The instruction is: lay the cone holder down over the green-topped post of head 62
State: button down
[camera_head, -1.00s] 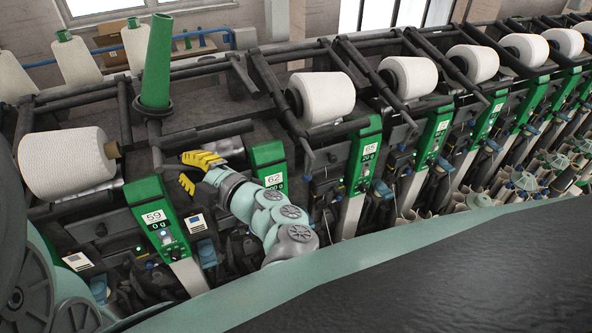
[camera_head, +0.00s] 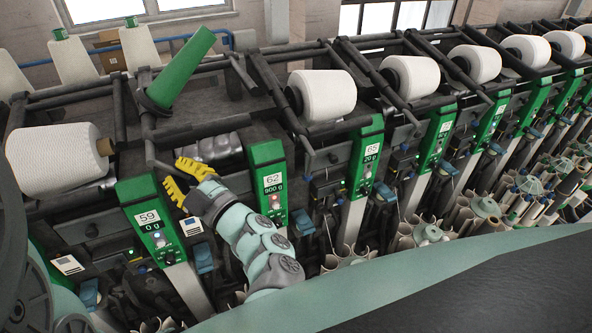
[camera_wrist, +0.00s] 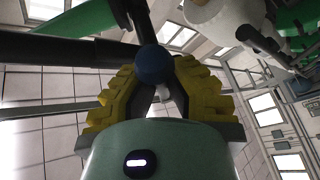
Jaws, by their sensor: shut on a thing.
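The cone holder of head 62 is a dark bar (camera_head: 149,128) carrying a bare green cone (camera_head: 182,68) that leans up to the right. My gripper (camera_head: 186,180) has yellow fingers and is at the bar's lower end, left of the green-topped post (camera_head: 265,153) of head 62. In the wrist view my gripper (camera_wrist: 160,90) is shut on the cone holder, with its blue ball end (camera_wrist: 154,65) between the yellow fingers. The holder is raised, not lying over the post. The exact finger contact is partly hidden.
Head 59's green post (camera_head: 148,205) and a white yarn cone (camera_head: 58,160) stand at the left. Head 65's post (camera_head: 368,150) and its white cone (camera_head: 322,95) are at the right. A silvery drum (camera_head: 213,147) lies behind my gripper.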

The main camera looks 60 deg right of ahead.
jog(key=shift+w+a+f+m+t+h+b, duration=0.15)
jog(key=shift+a+f+m+t+h+b, duration=0.15)
jog(key=shift+m, duration=0.3)
jog(key=shift+w+a+f+m+t+h+b, duration=0.15)
jog(key=shift+m+h+b, duration=0.2)
jog(key=shift+m, duration=0.25)
jog(key=shift+w+a+f+m+t+h+b, duration=0.1)
jog(key=shift+w+a+f+m+h+b, duration=0.2)
jog(key=shift+m+h+b, duration=0.8)
jog(key=shift+w+a+r+m+t+h+b, duration=0.15)
jog(key=shift+a+m+h+b, duration=0.35)
jog(key=shift+m, duration=1.2)
jog(key=shift+w+a+f+m+t+h+b, duration=0.1)
jog(key=shift+w+a+f+m+h+b, duration=0.3)
jog(key=shift+m+h, duration=0.85)
jog(key=shift+s+r+m+b, duration=0.2)
jog(key=shift+m+b, duration=0.1)
jog(key=shift+m, duration=0.45)
jog(key=c, duration=1)
grip_release()
